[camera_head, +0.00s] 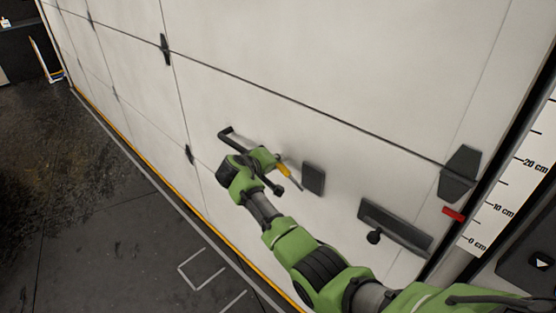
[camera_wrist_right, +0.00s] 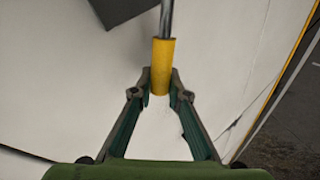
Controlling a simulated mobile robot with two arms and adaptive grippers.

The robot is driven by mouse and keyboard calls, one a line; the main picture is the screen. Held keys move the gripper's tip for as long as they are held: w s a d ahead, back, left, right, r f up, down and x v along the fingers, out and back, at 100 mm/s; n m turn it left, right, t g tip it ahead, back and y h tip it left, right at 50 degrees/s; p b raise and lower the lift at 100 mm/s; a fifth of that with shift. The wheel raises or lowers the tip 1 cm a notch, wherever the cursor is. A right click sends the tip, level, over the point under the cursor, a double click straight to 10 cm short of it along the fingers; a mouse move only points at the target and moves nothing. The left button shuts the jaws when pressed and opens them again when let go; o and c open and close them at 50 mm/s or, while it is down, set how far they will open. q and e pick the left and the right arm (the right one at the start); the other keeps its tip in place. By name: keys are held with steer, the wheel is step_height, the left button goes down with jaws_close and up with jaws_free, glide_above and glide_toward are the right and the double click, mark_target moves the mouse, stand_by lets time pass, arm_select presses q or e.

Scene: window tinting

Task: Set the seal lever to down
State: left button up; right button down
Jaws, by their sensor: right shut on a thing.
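The seal lever appears to be the yellow-gripped lever (camera_head: 284,171) on the pale panelled door, beside a dark square plate (camera_head: 313,178). Its thin metal rod slants down and right from the yellow grip in the head view. My right gripper (camera_head: 277,167) is at the yellow grip. In the right wrist view the yellow grip (camera_wrist_right: 162,62) lies between the fingertips of my right gripper (camera_wrist_right: 161,92), which is shut on its near end. The grey rod runs on beyond it. The lever's pivot is not clear. My left gripper is not in view.
A black bar handle (camera_head: 238,138) stands out from the door (camera_head: 300,60) left of the lever. A dark plate with a round knob (camera_head: 395,228) is at lower right. A centimetre scale (camera_head: 495,210) with a red marker (camera_head: 453,214) stands at right. The floor at left is open.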

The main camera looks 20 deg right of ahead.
steer(key=shift+w+a+f+n+g, duration=0.2)
steer(key=shift+f+n+g, duration=0.15)
steer(key=shift+f, duration=0.2)
steer(key=shift+s, duration=0.1)
steer(key=c, duration=1.9)
jaws_free()
steer(key=shift+f, duration=0.1)
steer(key=v, duration=1.1)
steer(key=shift+a+r, duration=0.2)
steer(key=shift+a, duration=0.15)
